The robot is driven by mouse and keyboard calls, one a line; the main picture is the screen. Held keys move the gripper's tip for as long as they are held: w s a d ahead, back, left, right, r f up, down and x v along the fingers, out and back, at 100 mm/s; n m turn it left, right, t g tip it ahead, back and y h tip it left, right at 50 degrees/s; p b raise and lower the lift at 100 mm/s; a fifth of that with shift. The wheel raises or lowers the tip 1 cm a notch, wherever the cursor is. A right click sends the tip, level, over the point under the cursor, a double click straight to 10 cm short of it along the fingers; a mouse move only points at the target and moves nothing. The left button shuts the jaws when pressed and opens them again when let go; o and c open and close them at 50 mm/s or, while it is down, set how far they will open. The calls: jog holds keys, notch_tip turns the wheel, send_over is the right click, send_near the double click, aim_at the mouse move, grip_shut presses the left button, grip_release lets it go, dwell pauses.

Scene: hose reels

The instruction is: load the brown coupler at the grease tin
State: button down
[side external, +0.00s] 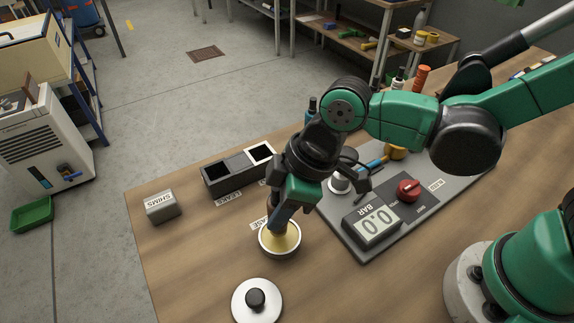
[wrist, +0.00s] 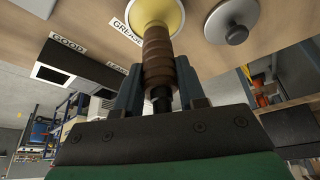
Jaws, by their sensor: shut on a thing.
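The brown coupler (wrist: 157,55) is ribbed and stands lengthwise between my two fingers in the wrist view. My gripper (wrist: 158,85) is shut on it, and the lower end points into the grease tin. The grease tin (side external: 281,256) is a round, open, white-rimmed tin with yellow grease, on the table beside the GREASE label. In the side view my gripper (side external: 283,212) is right over the tin, pointing down, and hides most of the coupler. The coupler's far end overlaps the yellow grease in the wrist view; I cannot tell how deep it reaches.
A white lid with a black knob (side external: 257,299) lies in front of the tin. Behind stands a dark two-well box (side external: 238,172), with LEAKS and GOOD labels. A SHIMS block (side external: 161,206) is at left. The grey test panel (side external: 350,247) with a 0.0 BAR display (side external: 372,222) and red knob (side external: 408,190) is close at right.

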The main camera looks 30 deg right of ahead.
jog(key=shift+r, duration=2.9)
